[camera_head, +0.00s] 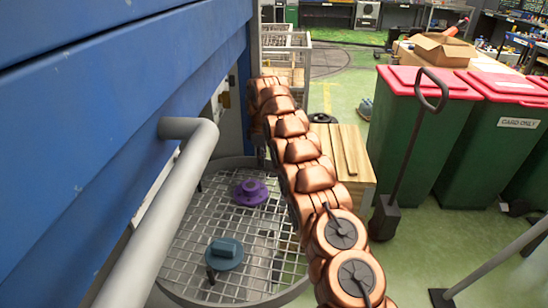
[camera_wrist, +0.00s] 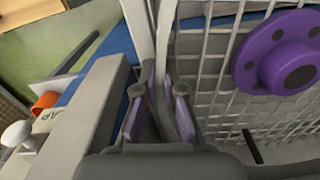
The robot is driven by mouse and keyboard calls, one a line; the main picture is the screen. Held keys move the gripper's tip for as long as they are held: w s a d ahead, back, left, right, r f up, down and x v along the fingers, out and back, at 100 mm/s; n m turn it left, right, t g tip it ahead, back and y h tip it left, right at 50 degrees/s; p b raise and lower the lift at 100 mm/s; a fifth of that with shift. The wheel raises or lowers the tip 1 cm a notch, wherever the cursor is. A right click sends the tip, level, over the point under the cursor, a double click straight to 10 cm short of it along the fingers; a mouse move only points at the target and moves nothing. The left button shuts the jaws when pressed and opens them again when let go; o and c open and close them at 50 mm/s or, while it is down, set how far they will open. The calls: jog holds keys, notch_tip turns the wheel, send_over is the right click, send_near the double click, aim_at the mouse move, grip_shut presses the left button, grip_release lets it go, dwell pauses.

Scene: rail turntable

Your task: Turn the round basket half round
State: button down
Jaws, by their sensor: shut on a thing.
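The round basket (camera_head: 296,291) has a grey rim and a wire-mesh floor, and sits beside the blue housing in the head view. A purple flanged part (camera_head: 251,192) and a blue-grey part (camera_head: 224,254) lie apart on its mesh. In the wrist view the basket's mesh (camera_wrist: 217,75) fills the right side, with the purple part (camera_wrist: 282,54) on it. My gripper (camera_wrist: 160,95) is shut on a grey upright piece at the basket's edge; I cannot tell exactly which part it is. In the head view my copper arm hides most of the gripper and the basket's right side.
A blue housing (camera_head: 110,90) with a thick grey pipe handle (camera_head: 165,215) stands close on the left. A wooden crate (camera_head: 345,160) is right of my arm. Green bins with red lids (camera_head: 425,130) and a long-handled tool (camera_head: 404,155) stand further right. Green floor is open between them.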

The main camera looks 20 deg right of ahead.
jog(key=shift+w+a, duration=0.25)
jog(key=shift+a, duration=0.15)
jog(key=shift+n, duration=0.3)
jog(key=c, duration=1.3)
grip_release()
jog(key=shift+d, duration=0.1)
